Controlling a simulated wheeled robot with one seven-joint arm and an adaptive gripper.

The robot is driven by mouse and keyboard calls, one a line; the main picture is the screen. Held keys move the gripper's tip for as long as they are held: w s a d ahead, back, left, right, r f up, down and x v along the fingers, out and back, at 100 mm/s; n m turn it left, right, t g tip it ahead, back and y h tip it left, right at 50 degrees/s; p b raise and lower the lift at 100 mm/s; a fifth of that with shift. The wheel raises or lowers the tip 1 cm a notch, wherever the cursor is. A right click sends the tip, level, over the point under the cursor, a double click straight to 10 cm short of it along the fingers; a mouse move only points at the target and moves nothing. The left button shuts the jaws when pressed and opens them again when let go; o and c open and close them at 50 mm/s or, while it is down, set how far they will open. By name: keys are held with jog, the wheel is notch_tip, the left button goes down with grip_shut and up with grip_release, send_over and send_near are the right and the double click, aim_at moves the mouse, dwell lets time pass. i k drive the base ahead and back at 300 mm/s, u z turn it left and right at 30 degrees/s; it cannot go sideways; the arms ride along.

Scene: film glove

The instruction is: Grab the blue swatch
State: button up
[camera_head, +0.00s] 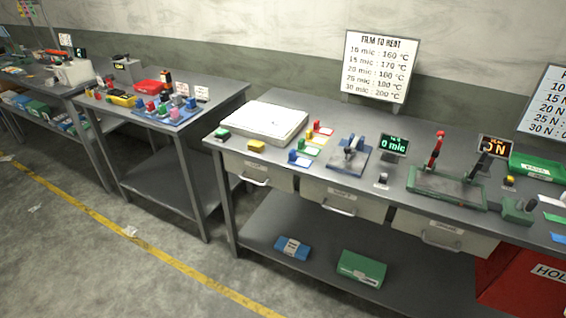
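A small flat blue piece (558,238), which may be the blue swatch, lies at the right edge of the picture, near the front of the long grey bench (395,172). A flat cyan-green strip (554,218) and a whitish strip (550,200) lie behind it. Another blue item (298,159) stands at the middle left of the bench, in front of yellow and red ones. It looks like a small block or clip, too small to tell. My gripper is not in view.
A green fixture with a red lever (434,155), a blue-based device (347,155) and a green box (535,168) stand on the bench. A white slab (262,121) lies at its left end. A red bin (525,285) stands below right. The floor in front is mostly clear.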

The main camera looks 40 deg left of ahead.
aim_at(292, 159)
jog(key=u, duration=1.3)
